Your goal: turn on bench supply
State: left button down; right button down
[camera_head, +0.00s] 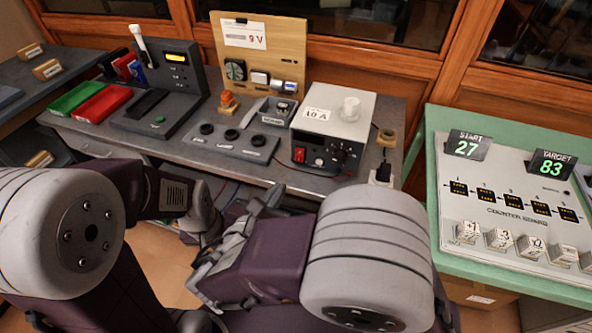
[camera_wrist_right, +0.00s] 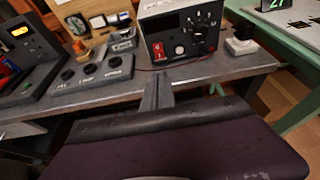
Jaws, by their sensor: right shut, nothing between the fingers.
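The bench supply (camera_head: 335,118) is a pale box with a dark front panel and a "10 A" label on top, standing on the grey bench. Its red switch (camera_head: 299,155) is at the left of the front, beside black knobs. In the right wrist view the supply (camera_wrist_right: 180,28) and its red switch (camera_wrist_right: 158,51) are ahead. The switch's position is too small to tell. My right gripper (camera_head: 212,262) is shut and empty, in front of the bench and apart from the supply; its fingers show in the wrist view (camera_wrist_right: 157,92).
A panel with three black knobs (camera_head: 231,135) lies left of the supply. A dark unit with a lit display (camera_head: 178,70) and red and green trays (camera_head: 102,103) are farther left. A green-edged counter-game table (camera_head: 435,215) is at right. A black plug (camera_head: 383,172) sits near the bench edge.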

aim_at(299, 160)
jog(key=shift+w, duration=0.1)
jog(key=b+x, duration=0.3)
jog(key=x, duration=1)
jog(key=shift+d+f, duration=0.1)
jog(key=shift+f, duration=0.1)
jog(key=shift+w+d, duration=0.1)
jog(key=shift+w, duration=0.3)
jog(key=shift+f, duration=0.1)
jog(key=f+b, duration=0.1)
jog(key=b, duration=0.1)
jog(key=shift+w+b, duration=0.15)
jog(key=shift+b, duration=0.15)
jog(key=shift+r+p, duration=0.45)
jog(key=shift+p, duration=0.05)
jog(key=shift+r+p, duration=0.75)
jog(key=shift+r, duration=0.2)
